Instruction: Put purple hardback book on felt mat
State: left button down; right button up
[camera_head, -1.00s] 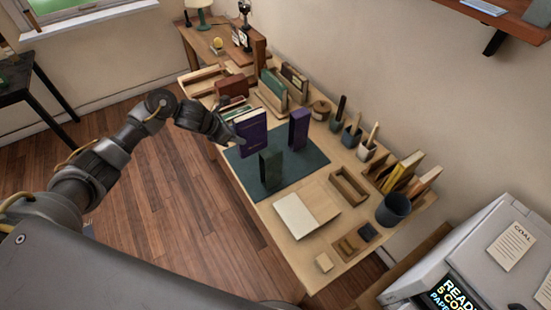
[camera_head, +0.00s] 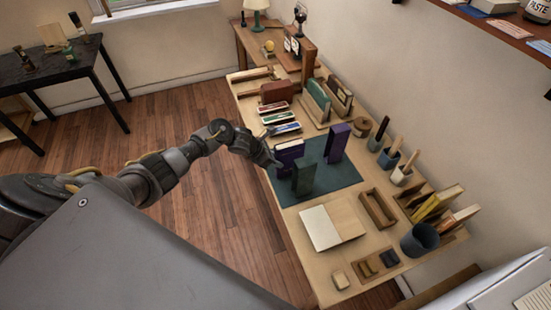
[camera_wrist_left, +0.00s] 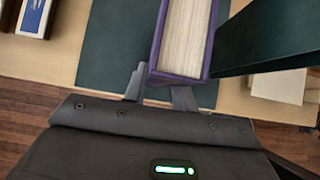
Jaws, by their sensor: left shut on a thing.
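The purple hardback book (camera_head: 289,152) stands upright in my left gripper (camera_head: 274,160), over the left part of the dark green felt mat (camera_head: 340,178). In the left wrist view, the book (camera_wrist_left: 184,40) shows its cream page edges between the fingers of the gripper (camera_wrist_left: 160,90), which is shut on it. The mat (camera_wrist_left: 120,45) lies below it. I cannot tell whether the book's lower edge touches the mat. My right gripper is not in view.
A dark green upright piece (camera_head: 304,176) stands close in front of the book, and a purple upright piece (camera_head: 337,143) stands on the mat to its right. A cream open book (camera_head: 331,224) and a wooden tray (camera_head: 378,208) lie nearby. The mat's right front is clear.

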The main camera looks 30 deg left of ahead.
pick_arm(q)
jog(key=c, duration=1.6)
grip_release()
jog(key=shift+f, duration=0.1)
jog(key=o, duration=0.5)
jog(key=shift+r, duration=0.25)
jog(key=b+v, duration=0.2)
jog(key=v, duration=1)
